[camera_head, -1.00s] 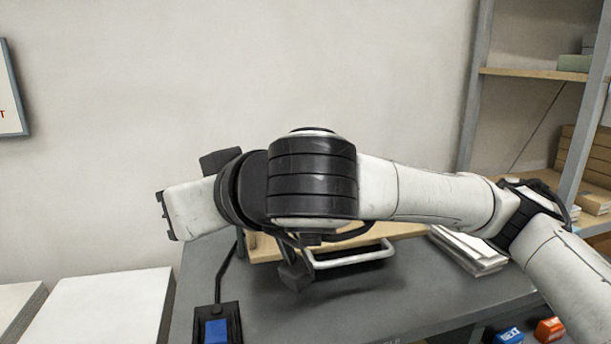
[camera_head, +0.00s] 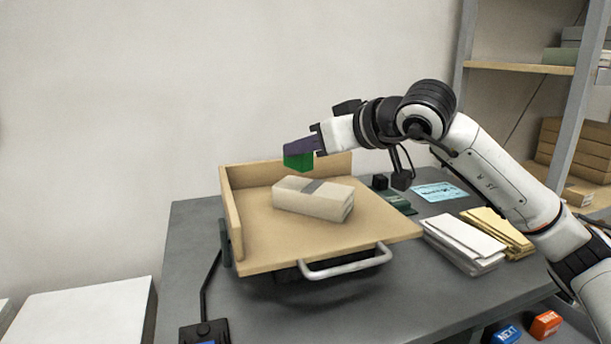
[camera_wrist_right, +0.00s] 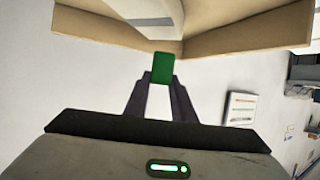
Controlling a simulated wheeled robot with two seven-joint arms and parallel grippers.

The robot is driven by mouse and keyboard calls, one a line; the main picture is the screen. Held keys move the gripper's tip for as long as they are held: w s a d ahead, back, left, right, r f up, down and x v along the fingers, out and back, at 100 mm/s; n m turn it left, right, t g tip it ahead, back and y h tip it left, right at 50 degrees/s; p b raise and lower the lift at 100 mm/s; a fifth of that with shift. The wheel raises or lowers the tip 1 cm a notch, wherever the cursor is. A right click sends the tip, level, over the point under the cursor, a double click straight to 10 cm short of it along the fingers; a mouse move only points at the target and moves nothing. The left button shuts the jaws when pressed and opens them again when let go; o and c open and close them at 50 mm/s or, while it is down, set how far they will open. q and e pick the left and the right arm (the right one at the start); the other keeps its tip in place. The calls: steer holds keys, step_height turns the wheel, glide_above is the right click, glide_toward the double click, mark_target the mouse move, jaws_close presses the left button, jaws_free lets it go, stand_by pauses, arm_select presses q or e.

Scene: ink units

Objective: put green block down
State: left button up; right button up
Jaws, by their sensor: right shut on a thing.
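The green block (camera_head: 298,161) is at the tip of my right gripper (camera_head: 303,148), above the left back part of the wooden tray (camera_head: 275,247). The gripper is shut on it. In the right wrist view the green block (camera_wrist_right: 163,68) sits between the two dark fingertips (camera_wrist_right: 163,82). It looks held clear of the tray, in the air behind a pale wrapped bundle. My left gripper is in neither view.
The pale bundle with a grey band (camera_head: 313,197) lies in the tray. A metal handle (camera_head: 345,263) is at the tray's front. White envelopes (camera_head: 462,243) and tan envelopes (camera_head: 497,231) lie to the right. Blue (camera_head: 502,333) and orange (camera_head: 546,324) buttons are at the front right.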

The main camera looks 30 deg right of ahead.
mark_target(308, 167)
steer(key=shift+f+b, duration=0.6)
steer(key=shift+f, duration=1.35)
steer(key=shift+f, duration=0.1)
steer(key=o, duration=1.1)
steer(key=shift+c, duration=0.2)
